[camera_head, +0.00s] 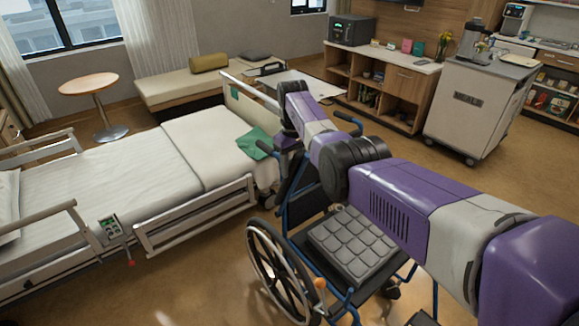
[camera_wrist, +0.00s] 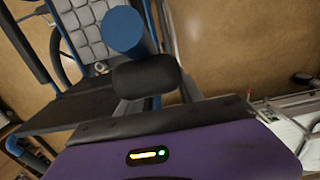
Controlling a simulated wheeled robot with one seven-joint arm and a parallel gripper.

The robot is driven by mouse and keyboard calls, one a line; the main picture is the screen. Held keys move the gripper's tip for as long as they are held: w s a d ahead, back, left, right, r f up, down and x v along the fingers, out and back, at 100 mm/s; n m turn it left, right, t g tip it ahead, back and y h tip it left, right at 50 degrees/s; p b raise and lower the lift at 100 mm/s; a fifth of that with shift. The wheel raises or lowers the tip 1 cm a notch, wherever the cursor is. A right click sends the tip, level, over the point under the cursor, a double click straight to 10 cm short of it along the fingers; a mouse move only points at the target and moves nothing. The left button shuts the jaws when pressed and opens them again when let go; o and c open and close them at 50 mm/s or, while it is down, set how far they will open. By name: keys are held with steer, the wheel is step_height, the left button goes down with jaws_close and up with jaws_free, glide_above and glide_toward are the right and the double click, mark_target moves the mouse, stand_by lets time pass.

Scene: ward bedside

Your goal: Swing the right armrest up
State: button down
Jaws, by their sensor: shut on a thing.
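The wheelchair (camera_head: 352,240) stands in the middle of the head view, with a blue frame, a grey cushioned seat and a dark backrest. My arm crosses in front of it and hides much of the armrests and the backrest. In the wrist view my gripper (camera_wrist: 147,78) is at the wheelchair and shut on a part of it. A blue round tube end (camera_wrist: 125,32), seemingly of the right armrest, sticks out just past the fingers. The seat (camera_wrist: 85,32) shows behind it. The exact grip is hidden, and the armrest's angle cannot be told.
The bed (camera_head: 130,180) with its side rail (camera_head: 195,217) stands close to the left of the wheelchair. A green cloth (camera_head: 256,143) hangs by the bed's foot. A wheeled cabinet (camera_head: 470,115) and a shelf unit stand at the back right. Some floor between is free.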

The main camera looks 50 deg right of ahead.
steer(key=shift+w, duration=0.2)
steer(key=c, duration=0.8)
jaws_free()
steer(key=shift+o, duration=0.2)
steer(key=shift+r+b, duration=0.45)
steer(key=shift+r, duration=3.45)
